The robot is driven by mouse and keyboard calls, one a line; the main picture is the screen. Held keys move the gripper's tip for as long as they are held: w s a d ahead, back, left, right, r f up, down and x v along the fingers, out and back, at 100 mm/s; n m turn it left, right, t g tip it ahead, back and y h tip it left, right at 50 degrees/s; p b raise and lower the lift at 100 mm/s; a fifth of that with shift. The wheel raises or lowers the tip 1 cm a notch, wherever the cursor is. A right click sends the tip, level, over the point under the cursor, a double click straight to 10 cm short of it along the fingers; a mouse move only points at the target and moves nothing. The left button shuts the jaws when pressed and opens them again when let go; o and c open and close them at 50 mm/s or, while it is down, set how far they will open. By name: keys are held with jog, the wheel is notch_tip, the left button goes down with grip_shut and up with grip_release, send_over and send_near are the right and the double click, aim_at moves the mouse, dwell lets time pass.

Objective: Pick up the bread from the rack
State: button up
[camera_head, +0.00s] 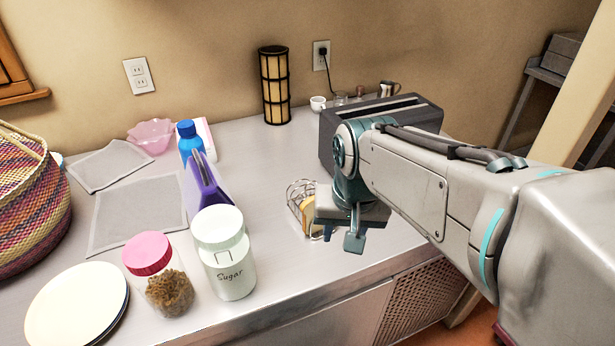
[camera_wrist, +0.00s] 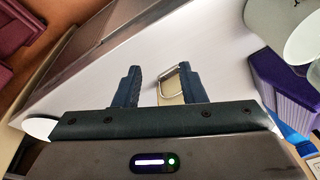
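The wire rack (camera_head: 291,190) stands on the counter, partly hidden by my gripper. Tan bread (camera_head: 308,213) sits in it, with only part of it showing. My gripper (camera_head: 342,240) is over the counter at the right side of the rack. In the wrist view my gripper (camera_wrist: 157,72) is open, with a clear gap between its two dark fingers. A wire loop of the rack (camera_wrist: 172,72) and a tan piece of bread (camera_wrist: 171,99) show beside the right finger, partly hidden by the gripper body. I cannot tell whether the finger touches them.
A black toaster (camera_head: 415,103) stands behind my arm. A sugar jar (camera_head: 230,270), a purple container (camera_head: 206,186) and a blue bottle (camera_head: 189,140) stand left of the rack. The counter's front edge is close to my gripper.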

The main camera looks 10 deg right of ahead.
jog(key=w+r+m+g+p, duration=0.1)
jog(key=w+r+m, duration=0.3)
jog(key=w+m, duration=0.25)
jog(key=w+r+m+g+p, duration=0.1)
jog(key=w+r+m, duration=0.4)
jog(key=w, duration=0.3)
notch_tip(320, 180, down, 9)
jog(key=shift+a+r, duration=0.1)
jog(key=shift+r, duration=0.05)
jog(key=shift+w+d+f, duration=0.15)
jog(key=shift+w+f, duration=0.05)
jog(key=shift+f, duration=1.2)
jog(key=shift+w+d+f, duration=0.15)
jog(key=shift+f, duration=1.2)
jog(key=shift+c, duration=0.4)
grip_shut()
